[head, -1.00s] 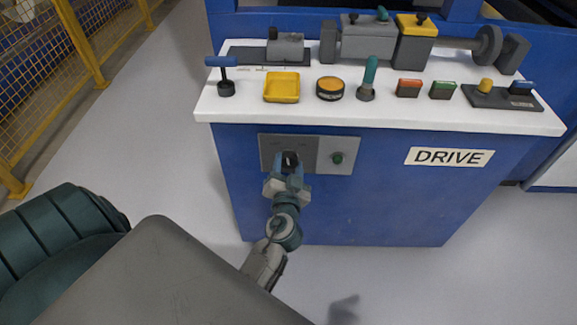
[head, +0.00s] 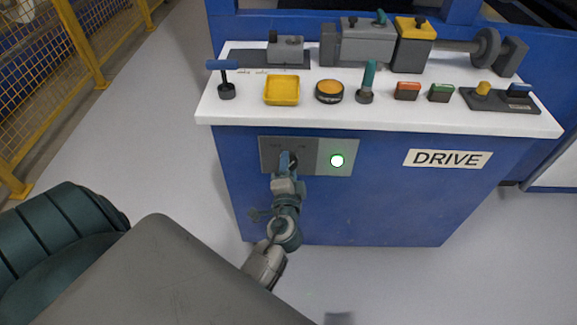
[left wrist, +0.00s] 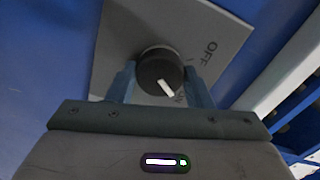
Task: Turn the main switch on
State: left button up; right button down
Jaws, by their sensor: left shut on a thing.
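The main switch is a round black knob with a white pointer line. In the left wrist view the knob (left wrist: 158,72) sits between the two fingers of my left gripper (left wrist: 160,85). Its grey plate (left wrist: 205,30) carries the word OFF; the pointer slants away from it, toward a second label partly hidden by a finger. In the head view my left gripper (head: 288,163) is shut on the knob at the grey panel (head: 268,148) on the blue cabinet front, covering most of it. A lamp (head: 337,160) right of the knob glows green. My right gripper is not seen.
Above the panel, a white worktop (head: 310,115) overhangs the blue cabinet (head: 370,215). It holds a yellow tray (head: 282,90), levers and coloured buttons. A DRIVE label (head: 447,159) is at right. A yellow fence (head: 85,50) stands at left; grey floor between is clear.

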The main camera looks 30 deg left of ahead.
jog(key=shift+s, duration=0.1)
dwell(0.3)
pick_arm(q)
jog(key=o, duration=1)
jog(key=shift+f, duration=0.1)
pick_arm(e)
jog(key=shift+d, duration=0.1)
